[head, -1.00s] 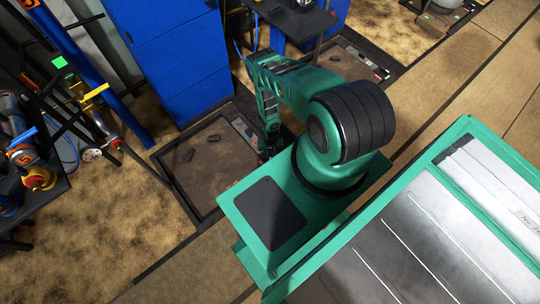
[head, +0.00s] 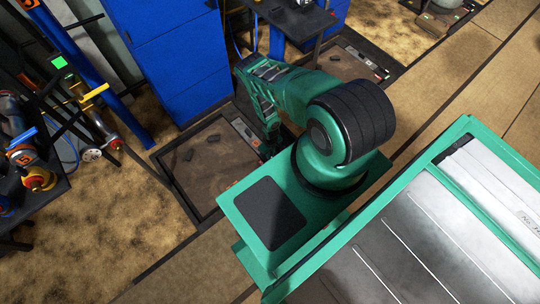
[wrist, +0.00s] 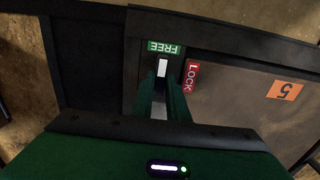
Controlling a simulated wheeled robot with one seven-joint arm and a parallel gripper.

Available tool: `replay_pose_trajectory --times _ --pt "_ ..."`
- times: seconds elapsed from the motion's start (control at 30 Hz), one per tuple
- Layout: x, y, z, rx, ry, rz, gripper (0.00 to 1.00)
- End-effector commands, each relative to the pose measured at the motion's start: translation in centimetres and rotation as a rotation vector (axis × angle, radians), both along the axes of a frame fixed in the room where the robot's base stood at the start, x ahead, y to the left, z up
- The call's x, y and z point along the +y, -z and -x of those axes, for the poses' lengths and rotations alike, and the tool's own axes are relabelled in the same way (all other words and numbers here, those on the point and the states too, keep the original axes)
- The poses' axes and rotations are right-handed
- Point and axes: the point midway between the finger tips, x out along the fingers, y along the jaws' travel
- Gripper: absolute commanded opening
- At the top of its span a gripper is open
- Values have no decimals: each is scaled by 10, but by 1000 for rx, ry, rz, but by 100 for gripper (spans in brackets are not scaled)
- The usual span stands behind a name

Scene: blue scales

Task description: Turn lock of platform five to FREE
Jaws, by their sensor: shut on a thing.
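In the wrist view, the white lock lever (wrist: 162,68) of the platform with the orange number 5 label (wrist: 284,91) sits in a dark recess. Its visible end points to the green FREE label (wrist: 163,47). The red LOCK label (wrist: 191,79) is to the right of the lever. My gripper (wrist: 163,83) is shut on the lever, with one green finger on each side. Part of the lever is hidden between the fingers. In the head view, my own arm hides the gripper and lever.
A sunken platform (head: 205,168) with small dark items lies left of my arm in the head view. A blue cabinet (head: 170,60) stands behind it. A rack with tools and numbered parts (head: 40,180) is at the far left. Brown floor (head: 140,235) lies open at lower left.

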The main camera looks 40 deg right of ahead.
Motion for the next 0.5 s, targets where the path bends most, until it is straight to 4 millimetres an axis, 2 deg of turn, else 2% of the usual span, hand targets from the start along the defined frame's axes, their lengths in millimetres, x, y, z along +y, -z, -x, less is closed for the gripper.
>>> replay_pose_trajectory --times 0.03,0.43,0.47,0.5 --pt "0 -1 -6 -10 -7 1 0" --pt "0 -1 -7 -12 -12 0 0" --pt "0 -1 -7 -12 -12 0 19" --pt "0 -1 -6 -11 -12 1 28"
